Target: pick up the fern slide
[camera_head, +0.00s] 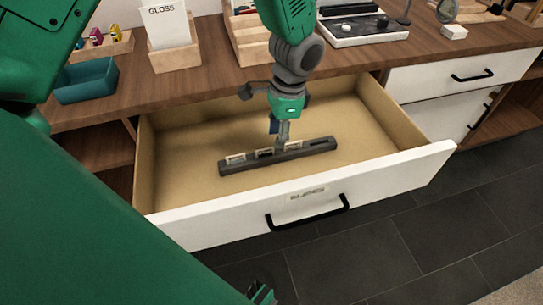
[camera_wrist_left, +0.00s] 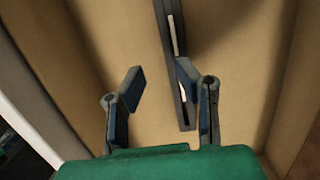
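A dark slide rack (camera_head: 318,146) lies in the open drawer, with a few pale labelled slides (camera_head: 236,159) standing in it. The labels are too small to read, so I cannot tell which is the fern slide. My left gripper (camera_head: 279,132) reaches down over the middle of the rack and hides part of it. In the left wrist view its fingers (camera_wrist_left: 159,82) are apart with nothing gripped. There the rack (camera_wrist_left: 166,50) runs beside and partly behind the right finger, with pale slide edges (camera_wrist_left: 183,94) showing. A small dark part at the head view's bottom edge may be my right gripper (camera_head: 262,294).
The open drawer (camera_head: 300,195) has a white front with a black handle and high side walls around the rack. Its floor is otherwise bare. On the counter behind are a teal tray (camera_head: 86,82), a wooden holder with a GLOSS card (camera_head: 166,24) and a black-and-white board (camera_head: 355,30).

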